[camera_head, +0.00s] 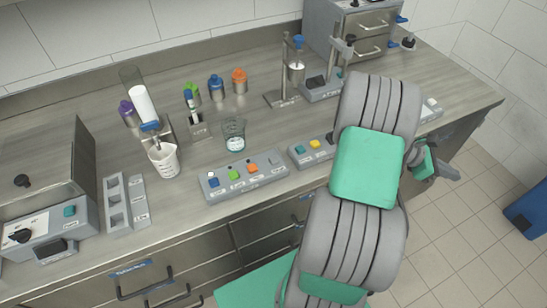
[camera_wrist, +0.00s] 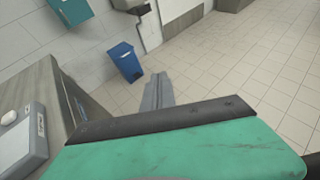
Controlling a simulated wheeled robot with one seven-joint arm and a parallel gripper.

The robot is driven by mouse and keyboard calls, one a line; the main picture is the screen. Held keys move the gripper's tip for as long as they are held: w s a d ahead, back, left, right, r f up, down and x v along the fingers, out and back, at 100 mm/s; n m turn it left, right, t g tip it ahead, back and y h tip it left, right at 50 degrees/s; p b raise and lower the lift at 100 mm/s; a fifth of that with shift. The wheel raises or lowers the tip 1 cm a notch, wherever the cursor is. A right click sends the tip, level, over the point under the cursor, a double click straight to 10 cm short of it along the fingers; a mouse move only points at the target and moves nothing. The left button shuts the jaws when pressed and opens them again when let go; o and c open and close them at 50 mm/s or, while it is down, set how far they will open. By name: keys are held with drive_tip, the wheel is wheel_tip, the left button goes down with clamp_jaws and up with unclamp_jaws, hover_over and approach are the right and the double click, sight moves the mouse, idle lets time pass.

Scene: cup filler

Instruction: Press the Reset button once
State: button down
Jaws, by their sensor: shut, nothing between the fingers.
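My gripper (camera_head: 447,171) is shut and empty, out past the front edge of the bench at the right. In the wrist view its closed grey fingers (camera_wrist: 157,92) point toward the tiled floor, apart from any button. A grey button panel (camera_head: 243,177) with blue, green, orange and grey buttons lies at the front of the bench. A panel with a pale button (camera_head: 431,103) is at the right. The wrist view shows a panel with a white round button (camera_wrist: 8,118). I cannot read which button is Reset.
A glass beaker (camera_head: 233,134) stands behind the first panel, and a white measuring cup (camera_head: 164,160) stands left of it. A dispenser stand (camera_head: 284,97) and a grey cabinet (camera_head: 370,28) are behind. A blue bin (camera_wrist: 126,62) stands on the open floor.

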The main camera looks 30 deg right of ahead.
idle(0.7)
drive_tip(key=w+a+m+t+y, duration=0.1)
drive_tip(key=w+a+m+t, duration=0.1)
drive_tip(key=w+a, duration=0.4)
drive_tip(key=w+a+r+m+t+y, duration=0.1)
drive_tip(key=w+a+m+t, duration=0.1)
drive_tip(key=w+a+t, duration=0.2)
drive_tip(key=w+a+r+m+t+y, duration=0.1)
drive_tip(key=w+a+m+t+y, duration=0.1)
drive_tip(key=w+a, duration=0.7)
drive_tip(key=shift+w+a+m+t, duration=0.15)
drive_tip(key=shift+w+t, duration=0.1)
drive_tip(key=shift+w, duration=0.45)
drive_tip(key=shift+w+a+m+t, duration=0.15)
drive_tip(key=shift+w+t, duration=0.1)
drive_tip(key=shift+w, duration=0.4)
drive_tip(key=a+r+m+t+y, duration=0.1)
drive_tip(key=a+r+y, duration=0.1)
drive_tip(key=a, duration=1.3)
drive_tip(key=s+a+r+m+t+y, duration=0.1)
drive_tip(key=a+y, duration=0.3)
drive_tip(key=a, duration=1.1)
drive_tip(key=shift+s+r+m+t+y, duration=0.35)
drive_tip(key=shift+r+m, duration=0.2)
drive_tip(key=shift+m, duration=0.25)
